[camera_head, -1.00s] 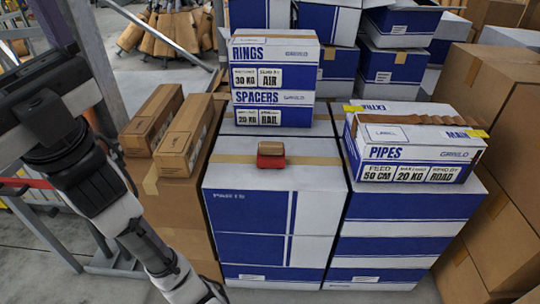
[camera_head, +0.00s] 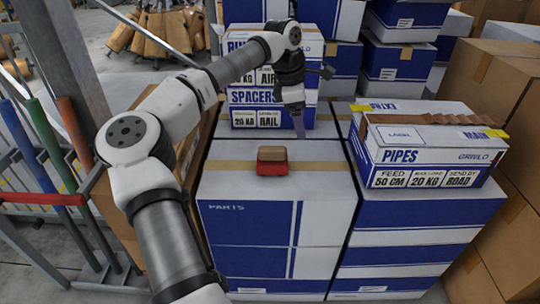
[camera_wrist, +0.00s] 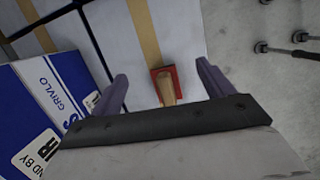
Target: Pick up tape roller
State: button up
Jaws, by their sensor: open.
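The tape roller (camera_head: 271,161), a small red piece with a tan top, sits on the top of the white and blue PARTS box (camera_head: 232,182), on its brown tape strip. My gripper (camera_head: 299,124) is above the box, behind and to the right of the roller, close to the front of the stacked SPACERS box. In the wrist view the roller (camera_wrist: 164,84) shows between the two spread purple fingers of my gripper (camera_wrist: 162,72), apart from them. The gripper is open and empty.
The RINGS and SPACERS boxes (camera_head: 257,97) stand stacked behind the roller. Brown cartons (camera_head: 505,130) line the right side. The box top around the roller is clear.

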aim_at(272, 157)
jog(key=a+y, duration=0.1)
jog(key=a, duration=0.1)
jog(key=w+a+f, duration=0.1)
jog(key=a, duration=0.2)
jog(key=a+y, duration=0.1)
jog(key=a, duration=0.1)
jog(key=shift+w+a+f+n+y, duration=0.15)
jog(key=shift+w+f+n+y, duration=0.1)
jog(key=shift+w+n+y, duration=0.05)
notch_tip(272, 157, down, 7)
jog(key=shift+f, duration=0.1)
jog(key=shift+s+d+f, duration=0.1)
jog(key=shift+d+f, duration=0.05)
jog(key=shift+f, duration=1.35)
jog(key=shift+s+d+f, duration=0.1)
jog(key=shift+d+f, duration=0.05)
jog(key=shift+f, duration=1.3)
jog(key=shift+w, duration=0.1)
jog(key=c, duration=1.2)
jog(key=shift+r, duration=0.15)
